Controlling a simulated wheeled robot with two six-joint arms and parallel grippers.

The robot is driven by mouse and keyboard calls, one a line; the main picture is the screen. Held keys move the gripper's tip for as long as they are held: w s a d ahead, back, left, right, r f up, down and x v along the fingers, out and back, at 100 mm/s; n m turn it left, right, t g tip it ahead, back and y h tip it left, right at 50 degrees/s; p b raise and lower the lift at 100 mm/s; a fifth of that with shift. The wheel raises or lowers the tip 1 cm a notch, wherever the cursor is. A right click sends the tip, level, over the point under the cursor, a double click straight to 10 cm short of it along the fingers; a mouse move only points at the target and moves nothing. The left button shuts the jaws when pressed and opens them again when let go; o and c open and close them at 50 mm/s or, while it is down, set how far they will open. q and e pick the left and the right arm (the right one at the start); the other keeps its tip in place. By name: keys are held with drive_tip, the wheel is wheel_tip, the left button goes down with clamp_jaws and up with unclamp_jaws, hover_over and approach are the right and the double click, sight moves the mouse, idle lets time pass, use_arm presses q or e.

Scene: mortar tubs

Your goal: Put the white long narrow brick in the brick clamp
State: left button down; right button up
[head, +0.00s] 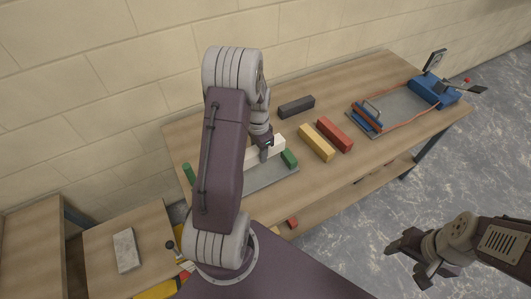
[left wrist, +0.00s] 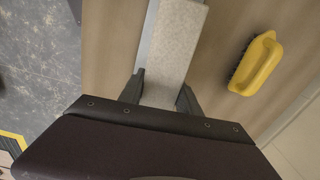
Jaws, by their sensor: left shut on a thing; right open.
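The white long narrow brick (head: 278,143) is between the fingers of my left gripper (head: 264,152), which is shut on it. In the left wrist view the pale brick (left wrist: 176,45) runs up from between the two dark fingers (left wrist: 160,95). The brick clamp (head: 272,175) looks like a long grey plate with a green block (head: 289,158) at its right end and another green piece (head: 188,173) at its left. The brick is over or at the plate; my arm hides the middle, so I cannot tell whether it rests there. My right gripper (head: 422,267) is open and empty, away from the table.
A dark brick (head: 296,106), a yellow brick (head: 317,142) and a red brick (head: 335,134) lie on the table behind and right. A blue-ended tray (head: 401,104) stands further right. The left wrist view shows a yellow-handled brush (left wrist: 256,63). A pale slab (head: 126,250) lies lower left.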

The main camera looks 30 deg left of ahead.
use_arm(q)
drive_tip(key=shift+w+d+f+b, duration=0.1)
drive_tip(key=shift+w+f+b, duration=0.05)
drive_tip(key=shift+f+b, duration=0.25)
drive_tip(key=b, duration=0.8)
hover_over(261, 174)
wheel_tip(261, 174, down, 9)
drive_tip(key=shift+f, duration=0.55)
drive_tip(key=shift+f+b, duration=0.35)
drive_tip(key=shift+f, duration=0.1)
drive_tip(key=c, duration=0.8)
unclamp_jaws()
drive_tip(key=shift+o, duration=0.2)
wheel_tip(261, 174, up, 9)
drive_tip(key=shift+r, duration=0.1)
